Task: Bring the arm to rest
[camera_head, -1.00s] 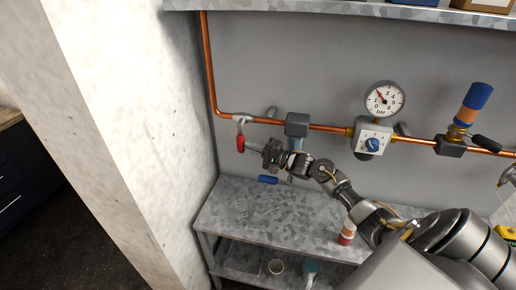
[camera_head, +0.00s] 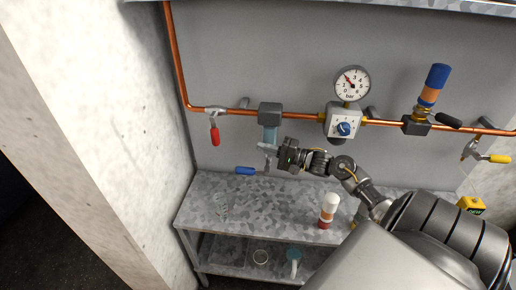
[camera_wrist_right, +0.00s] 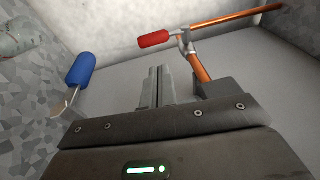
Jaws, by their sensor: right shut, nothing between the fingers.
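My right arm reaches in from the lower right in the head view. Its gripper (camera_head: 265,150) is shut and empty, in front of the wall below the grey pipe block (camera_head: 270,114). In the wrist view the two fingers (camera_wrist_right: 157,86) lie together with nothing between them. The red valve handle (camera_head: 214,136) hangs down to the left of the gripper, clear of it. It also shows beyond the fingers in the wrist view (camera_wrist_right: 154,39). My left gripper is not in view.
A copper pipe (camera_head: 300,118) runs along the wall with a pressure gauge (camera_head: 352,84). A blue handle (camera_head: 245,170) is low behind the gripper. A white-and-red bottle (camera_head: 328,211) stands on the metal table (camera_head: 262,213). A pale wall (camera_head: 95,120) bounds the left.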

